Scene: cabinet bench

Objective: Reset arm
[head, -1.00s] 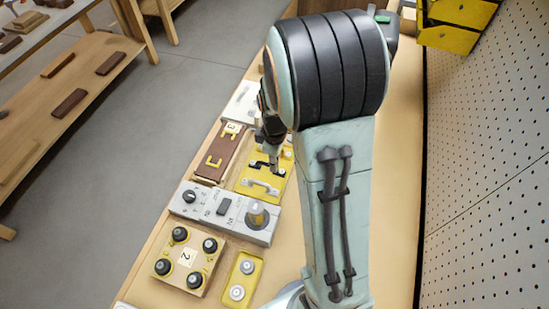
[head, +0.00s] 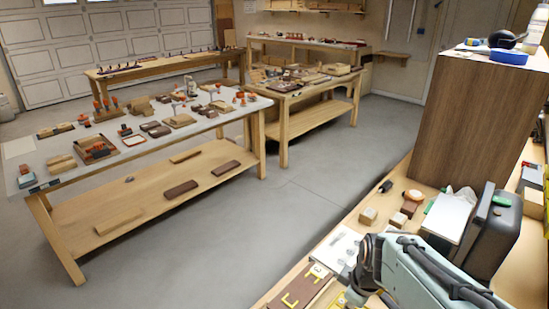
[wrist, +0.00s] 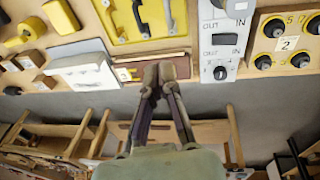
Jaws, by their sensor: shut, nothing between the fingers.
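My gripper (wrist: 158,72) shows in the wrist view with its two fingers together and nothing held between them. Its tips overlap the brown board (wrist: 180,60) at the bench edge in that view; I cannot tell whether they touch it. In the head view my arm (head: 430,272) reaches in from the bottom right, over the bench. The gripper's fingertips are not clearly visible there.
The wrist view shows a yellow panel with handles (wrist: 185,35), a grey switch panel (wrist: 222,52), a knob panel (wrist: 290,48) and a white block (wrist: 85,72). A tall wooden cabinet (head: 480,110) stands on the bench. Open floor (head: 300,190) lies left.

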